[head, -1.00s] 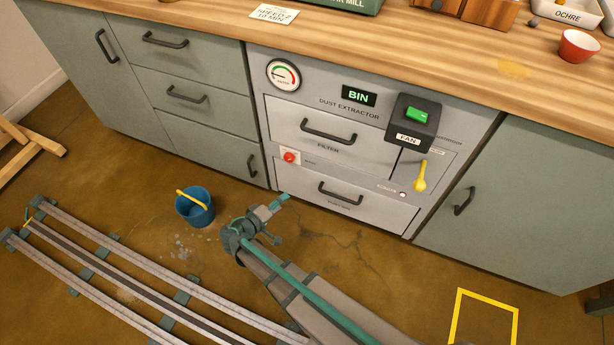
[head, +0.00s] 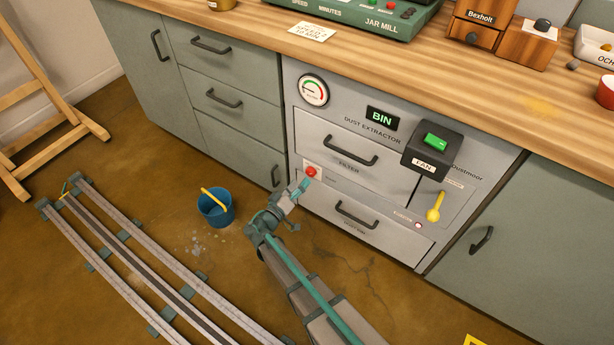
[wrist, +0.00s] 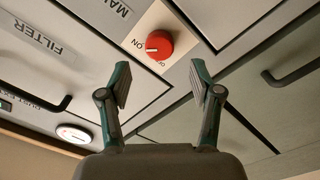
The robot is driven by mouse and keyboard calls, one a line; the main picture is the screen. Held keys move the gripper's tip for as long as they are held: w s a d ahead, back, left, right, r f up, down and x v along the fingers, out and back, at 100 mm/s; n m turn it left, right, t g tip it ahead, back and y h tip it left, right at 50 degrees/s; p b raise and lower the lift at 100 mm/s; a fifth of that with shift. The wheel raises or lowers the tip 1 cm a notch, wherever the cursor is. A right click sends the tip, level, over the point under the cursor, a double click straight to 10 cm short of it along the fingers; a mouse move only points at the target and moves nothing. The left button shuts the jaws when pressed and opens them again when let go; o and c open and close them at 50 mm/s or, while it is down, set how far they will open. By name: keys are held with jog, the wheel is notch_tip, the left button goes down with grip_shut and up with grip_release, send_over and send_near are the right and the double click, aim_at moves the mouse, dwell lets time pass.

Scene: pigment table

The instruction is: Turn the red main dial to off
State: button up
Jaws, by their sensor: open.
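The red main dial (head: 311,171) sits on a pale plate at the left edge of the dust extractor front, between the filter drawer and the lower drawer. In the wrist view the red dial (wrist: 159,45) shows ahead of the fingers, with a small white mark on its left side pointing toward ON; the OFF label beside it is partly hidden by the dial. My gripper (head: 304,186) is just below and left of the dial in the head view. In the wrist view my gripper (wrist: 159,85) is open and empty, its fingers apart and short of the dial.
A filter drawer handle (head: 350,152) and a lower drawer handle (head: 356,214) stick out to the right of the dial. A yellow lever (head: 435,207) and the fan switch box (head: 432,148) are further right. A blue bucket (head: 215,208) stands on the floor at left.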

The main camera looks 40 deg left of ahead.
aim_at(309, 174)
jog(key=shift+w+a, duration=0.1)
jog(key=shift+w, duration=2.45)
jog(key=c, duration=1.1)
